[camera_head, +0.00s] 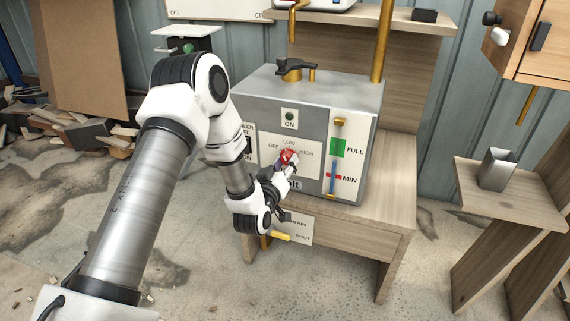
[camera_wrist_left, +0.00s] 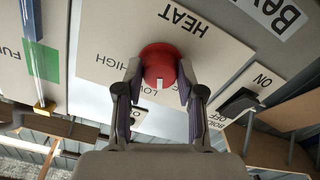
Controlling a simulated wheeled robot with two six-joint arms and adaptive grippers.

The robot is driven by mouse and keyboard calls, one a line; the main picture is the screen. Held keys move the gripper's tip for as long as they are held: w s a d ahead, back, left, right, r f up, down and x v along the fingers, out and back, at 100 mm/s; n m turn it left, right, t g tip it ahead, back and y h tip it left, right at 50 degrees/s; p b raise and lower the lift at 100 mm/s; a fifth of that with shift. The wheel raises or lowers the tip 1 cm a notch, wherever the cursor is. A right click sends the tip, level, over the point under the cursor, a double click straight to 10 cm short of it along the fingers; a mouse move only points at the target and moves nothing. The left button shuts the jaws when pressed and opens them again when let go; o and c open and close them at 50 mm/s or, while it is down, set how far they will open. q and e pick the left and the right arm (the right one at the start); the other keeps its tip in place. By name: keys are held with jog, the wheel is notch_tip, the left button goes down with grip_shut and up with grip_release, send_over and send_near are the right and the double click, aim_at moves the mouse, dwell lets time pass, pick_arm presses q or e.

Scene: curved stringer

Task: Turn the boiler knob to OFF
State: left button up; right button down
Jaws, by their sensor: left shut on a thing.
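The red boiler knob (camera_head: 288,157) sits on a white panel (camera_head: 272,158) on the front of the grey boiler (camera_head: 310,95). The panel reads OFF at left, LOW at top and HIGH at right. In the left wrist view, which is upside down, the round red knob (camera_wrist_left: 160,62) has a white mark that points toward LOW. My left gripper (camera_wrist_left: 159,78) has one finger on each side of the knob and is shut on it. In the head view my left gripper (camera_head: 290,165) partly hides the knob. My right gripper is not in view.
A yellow drain lever (camera_head: 281,236) is below. In the left wrist view a black switch (camera_wrist_left: 240,103) marked ON is close by the right finger.

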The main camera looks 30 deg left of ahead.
pick_arm(q)
jog(key=n, duration=0.3)
jog(key=shift+n, duration=0.3)
jog(key=shift+n+b, duration=0.55)
jog(key=shift+n, duration=1.25)
jog(key=o, duration=1.1)
jog(key=shift+o, duration=0.2)
jog(key=v, duration=1.2)
